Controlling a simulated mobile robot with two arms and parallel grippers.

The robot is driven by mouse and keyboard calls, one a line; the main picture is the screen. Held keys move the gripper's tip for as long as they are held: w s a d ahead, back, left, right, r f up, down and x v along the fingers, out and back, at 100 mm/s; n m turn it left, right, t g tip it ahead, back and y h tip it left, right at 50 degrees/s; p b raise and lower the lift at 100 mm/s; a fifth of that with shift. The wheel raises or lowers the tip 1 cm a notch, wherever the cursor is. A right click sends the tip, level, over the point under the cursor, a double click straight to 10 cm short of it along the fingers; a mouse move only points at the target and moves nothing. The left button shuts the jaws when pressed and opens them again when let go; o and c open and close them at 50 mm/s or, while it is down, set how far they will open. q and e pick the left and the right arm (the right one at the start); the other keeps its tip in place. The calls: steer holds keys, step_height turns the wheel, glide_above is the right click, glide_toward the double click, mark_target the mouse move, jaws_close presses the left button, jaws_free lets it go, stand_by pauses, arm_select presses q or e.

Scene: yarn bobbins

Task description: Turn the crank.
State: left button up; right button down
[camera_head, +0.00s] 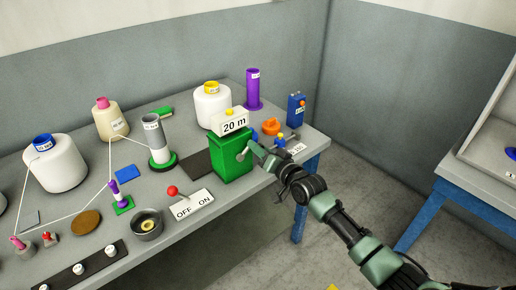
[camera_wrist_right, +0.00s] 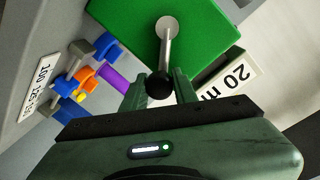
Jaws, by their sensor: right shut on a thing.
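The green box (camera_head: 231,158) stands near the right end of the table with a "20 m" sign (camera_head: 234,126) on top. In the right wrist view the crank (camera_wrist_right: 166,45) is a silver arm on the face of the green box (camera_wrist_right: 205,35), ending in a black knob (camera_wrist_right: 159,86). My right gripper (camera_wrist_right: 160,92) is shut on the black knob, one finger on each side. In the head view my right gripper (camera_head: 260,151) is beside the box's right side and hides part of the crank. My left gripper is not in view.
An OFF/ON plate (camera_head: 192,204) with a red-knobbed lever (camera_head: 172,191) lies left of the box. Blue and orange parts (camera_head: 271,127) and a blue box (camera_head: 295,109) stand close behind my gripper.

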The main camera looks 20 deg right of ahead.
stand_by(0.3)
steer(key=c, duration=1.1)
jaws_free()
steer(key=v, duration=0.7)
steer(key=shift+s, duration=0.4)
steer(key=shift+d, duration=0.1)
